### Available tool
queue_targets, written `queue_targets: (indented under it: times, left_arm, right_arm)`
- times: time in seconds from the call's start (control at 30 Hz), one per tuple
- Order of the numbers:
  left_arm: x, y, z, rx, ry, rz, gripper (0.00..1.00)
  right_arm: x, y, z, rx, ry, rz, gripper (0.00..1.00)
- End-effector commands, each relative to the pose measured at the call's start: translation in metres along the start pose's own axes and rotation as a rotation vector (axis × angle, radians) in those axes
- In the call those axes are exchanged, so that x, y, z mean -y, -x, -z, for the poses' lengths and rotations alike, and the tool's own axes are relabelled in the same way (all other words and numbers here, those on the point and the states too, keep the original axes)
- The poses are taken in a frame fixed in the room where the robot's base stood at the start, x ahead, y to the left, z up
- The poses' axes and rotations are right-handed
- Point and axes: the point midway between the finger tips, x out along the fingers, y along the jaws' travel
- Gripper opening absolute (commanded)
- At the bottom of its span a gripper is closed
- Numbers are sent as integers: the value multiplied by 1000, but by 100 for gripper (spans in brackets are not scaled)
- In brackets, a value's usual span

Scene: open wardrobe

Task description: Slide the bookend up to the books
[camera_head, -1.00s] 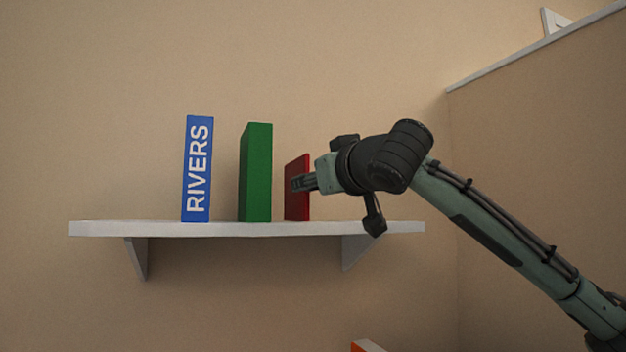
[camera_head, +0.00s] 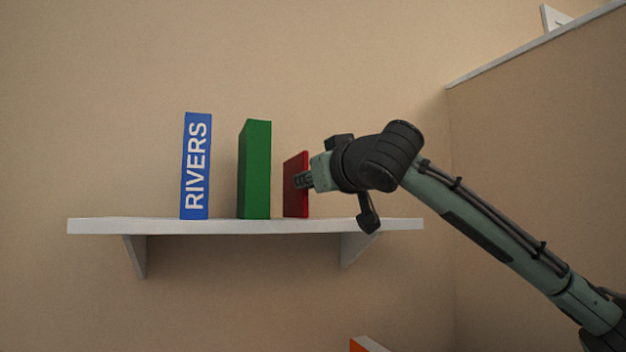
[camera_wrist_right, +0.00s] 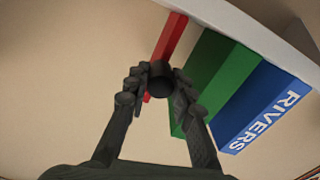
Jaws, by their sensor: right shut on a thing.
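The red bookend (camera_head: 296,165) stands upright on the white shelf (camera_head: 200,227), right of the green book (camera_head: 256,170). A narrow gap shows between them in the head view. The blue book (camera_head: 196,165) marked RIVERS stands further left, with a wider gap to the green one. My right gripper (camera_head: 303,180) reaches in from the right at the bookend. In the right wrist view the fingers (camera_wrist_right: 161,80) are shut on a black round knob (camera_wrist_right: 160,78) in front of the red bookend (camera_wrist_right: 168,38). The green book (camera_wrist_right: 225,75) and blue book (camera_wrist_right: 262,100) also show there. My left gripper is out of view.
The shelf is bare left of the blue book and right of the bookend, below my right wrist. Two brackets (camera_head: 136,256) hold it to the wall. An orange and white object (camera_head: 368,344) shows at the bottom edge. A ledge (camera_head: 540,45) runs along the upper right.

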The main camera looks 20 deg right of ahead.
Motion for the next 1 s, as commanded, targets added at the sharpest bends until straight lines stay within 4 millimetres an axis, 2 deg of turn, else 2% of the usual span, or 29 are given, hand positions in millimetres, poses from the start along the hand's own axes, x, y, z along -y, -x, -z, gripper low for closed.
queue_targets:
  times: [0.1,0.3,0.4,0.7,0.73,0.87,1.0]
  left_arm:
    - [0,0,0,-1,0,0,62]
    - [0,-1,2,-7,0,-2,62]
    - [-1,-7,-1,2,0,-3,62]
    - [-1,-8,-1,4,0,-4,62]
    - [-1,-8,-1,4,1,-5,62]
    - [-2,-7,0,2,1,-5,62]
    - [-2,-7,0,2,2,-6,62]
  right_arm:
    - [5,0,1,0,1,3,0]
    - [40,-1,7,1,2,8,0]
    - [48,0,9,0,0,5,0]
    - [48,0,9,2,-2,-1,0]
    - [48,0,9,2,-2,-1,27]
    - [48,0,9,2,-1,-1,43]
    - [48,0,9,1,-1,-1,44]
